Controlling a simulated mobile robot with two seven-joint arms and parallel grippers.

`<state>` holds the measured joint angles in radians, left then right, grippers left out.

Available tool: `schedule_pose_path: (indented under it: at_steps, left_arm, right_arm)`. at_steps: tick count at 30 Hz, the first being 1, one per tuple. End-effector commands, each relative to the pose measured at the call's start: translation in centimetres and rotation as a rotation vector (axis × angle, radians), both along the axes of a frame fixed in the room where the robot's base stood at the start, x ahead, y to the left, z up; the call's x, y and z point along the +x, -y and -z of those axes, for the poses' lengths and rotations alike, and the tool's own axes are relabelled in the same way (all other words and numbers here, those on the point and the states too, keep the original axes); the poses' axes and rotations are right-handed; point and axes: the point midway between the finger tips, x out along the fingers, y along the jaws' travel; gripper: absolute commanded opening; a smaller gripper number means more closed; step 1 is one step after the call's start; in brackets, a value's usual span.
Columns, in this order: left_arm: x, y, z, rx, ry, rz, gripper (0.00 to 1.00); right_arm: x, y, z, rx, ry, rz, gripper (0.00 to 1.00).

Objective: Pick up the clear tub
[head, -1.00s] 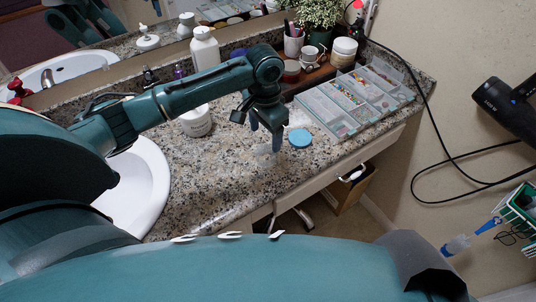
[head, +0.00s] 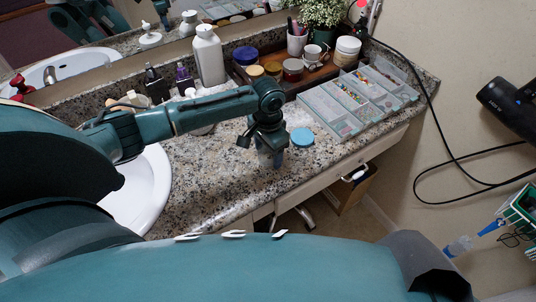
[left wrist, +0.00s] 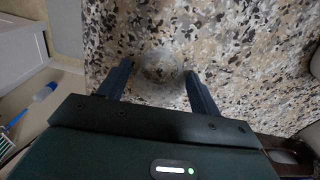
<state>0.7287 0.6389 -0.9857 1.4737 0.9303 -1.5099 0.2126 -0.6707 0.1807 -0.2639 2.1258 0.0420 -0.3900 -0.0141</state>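The clear tub (left wrist: 162,68) is a faint, see-through round shape on the speckled stone counter in the left wrist view. It lies between the two dark fingers of my left gripper (left wrist: 158,72), which are apart, with counter showing between them. I cannot tell whether either finger touches it. In the head view my left gripper (head: 276,162) points down close to the counter and mostly hides the tub. A round blue lid (head: 302,137) lies on the counter just right of the gripper. My right gripper is not in view.
A clear compartment organizer (head: 350,105) lies right of the gripper. Behind are a wooden tray with jars, a mug (head: 297,44), and a tall white bottle (head: 208,56). The sink (head: 140,195) is at left. The counter's front edge is close to the gripper.

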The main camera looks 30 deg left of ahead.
Motion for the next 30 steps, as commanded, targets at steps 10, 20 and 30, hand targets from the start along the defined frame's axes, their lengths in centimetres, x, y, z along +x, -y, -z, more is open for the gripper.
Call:
schedule_pose_path:
  at_steps: [10, 20, 30]
  left_arm:
    - [0.0, 0.0, 0.0, 0.000, 0.000, 0.000, 0.35]
    - [0.0, 0.0, -0.2, 0.000, 0.001, -0.001, 0.28]
    - [0.1, 0.0, -5.8, -0.001, 0.005, 0.000, 0.28]
  right_arm:
    - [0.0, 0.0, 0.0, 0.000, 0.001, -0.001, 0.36]
    - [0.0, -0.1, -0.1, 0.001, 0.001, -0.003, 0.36]
    - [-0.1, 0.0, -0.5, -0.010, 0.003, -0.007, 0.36]
